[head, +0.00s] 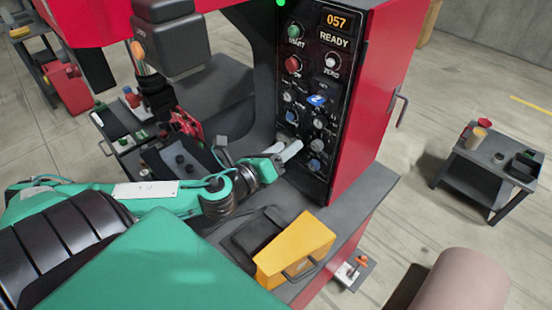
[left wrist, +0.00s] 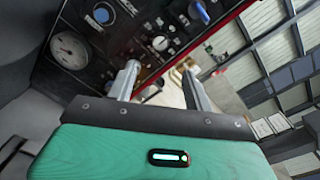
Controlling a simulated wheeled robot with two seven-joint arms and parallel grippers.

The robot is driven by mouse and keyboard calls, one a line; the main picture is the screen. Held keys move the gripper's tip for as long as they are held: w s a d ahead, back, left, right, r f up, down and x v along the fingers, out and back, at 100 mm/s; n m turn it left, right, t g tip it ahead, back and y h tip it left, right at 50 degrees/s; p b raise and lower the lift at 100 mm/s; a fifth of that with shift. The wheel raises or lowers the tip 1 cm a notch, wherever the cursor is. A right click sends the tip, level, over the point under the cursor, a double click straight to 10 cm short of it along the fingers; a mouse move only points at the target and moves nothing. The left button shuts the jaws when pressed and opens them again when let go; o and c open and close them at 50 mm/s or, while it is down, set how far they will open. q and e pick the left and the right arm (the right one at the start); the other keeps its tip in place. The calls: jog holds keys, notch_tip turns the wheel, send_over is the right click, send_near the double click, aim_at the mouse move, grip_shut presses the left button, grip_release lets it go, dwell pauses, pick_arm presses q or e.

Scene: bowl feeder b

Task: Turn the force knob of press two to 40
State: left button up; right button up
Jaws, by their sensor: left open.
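The press (head: 375,95) is red with a black control panel (head: 318,75). Its display (head: 337,20) reads 057 with READY below. My left gripper (head: 260,149) is open in front of the panel's lower part. In the left wrist view its two fingers (left wrist: 160,85) are spread with nothing held between them, with panel knobs (left wrist: 160,43) beyond. My right gripper is not in view.
A yellow bin (head: 295,248) stands on the press's grey ledge below my left gripper. A round gauge (left wrist: 68,48) is on the panel. A small dark table (head: 490,165) stands to the right, and a tool cart (head: 115,125) behind at left.

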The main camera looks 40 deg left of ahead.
pick_arm(q)
jog(key=shift+s+a+b, duration=0.15)
jog(key=shift+s+b, duration=0.25)
jog(key=shift+s, duration=0.8)
